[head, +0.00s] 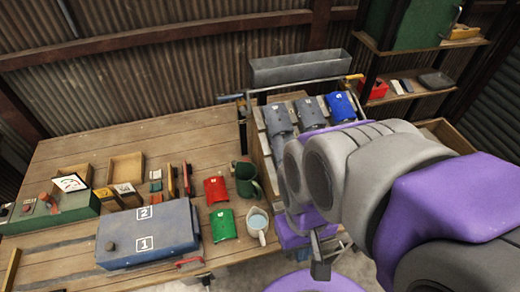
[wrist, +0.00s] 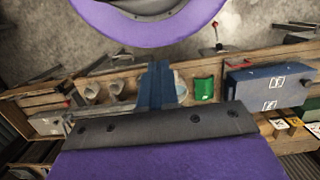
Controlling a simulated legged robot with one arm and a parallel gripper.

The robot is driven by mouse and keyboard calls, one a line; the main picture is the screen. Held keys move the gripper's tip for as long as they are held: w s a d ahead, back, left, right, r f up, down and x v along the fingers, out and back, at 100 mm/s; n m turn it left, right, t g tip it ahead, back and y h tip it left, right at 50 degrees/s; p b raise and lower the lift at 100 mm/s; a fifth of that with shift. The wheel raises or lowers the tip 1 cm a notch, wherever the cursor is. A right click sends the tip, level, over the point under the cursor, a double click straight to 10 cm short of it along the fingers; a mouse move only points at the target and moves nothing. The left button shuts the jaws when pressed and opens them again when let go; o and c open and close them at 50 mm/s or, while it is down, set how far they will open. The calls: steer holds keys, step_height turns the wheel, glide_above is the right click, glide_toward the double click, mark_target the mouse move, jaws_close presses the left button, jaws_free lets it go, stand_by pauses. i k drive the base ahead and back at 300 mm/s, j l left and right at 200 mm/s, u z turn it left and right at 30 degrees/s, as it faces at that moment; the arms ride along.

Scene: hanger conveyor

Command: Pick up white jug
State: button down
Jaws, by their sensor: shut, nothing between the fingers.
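The white jug (head: 256,222) stands upright at the front edge of the wooden table in the head view, with something pale blue inside its mouth. In the wrist view a pale part of the jug (wrist: 181,86) shows just right of my fingers, and the rest is hidden behind them. My gripper (head: 320,268) hangs to the right of the jug in the head view, apart from it and off the table's front edge. In the wrist view my gripper (wrist: 159,68) has its blue-grey fingers together, with nothing between them.
A green curved piece (head: 222,225) is close left of the jug, with a red one (head: 216,190) behind it. A dark green jug (head: 246,180) stands behind. A blue-grey box (head: 148,235) is farther left. A rack with grey and blue pieces (head: 310,112) stands back right.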

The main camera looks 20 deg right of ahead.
mark_target(257, 219)
steer(key=j+z, duration=0.15)
steer(key=j, duration=0.25)
steer(key=k+j+z, duration=0.2)
steer(key=j, duration=0.15)
steer(key=k+j+z, duration=0.15)
steer(key=j, duration=0.25)
steer(key=k+j+z, duration=0.2)
steer(key=j, duration=0.2)
steer(key=i, duration=0.1)
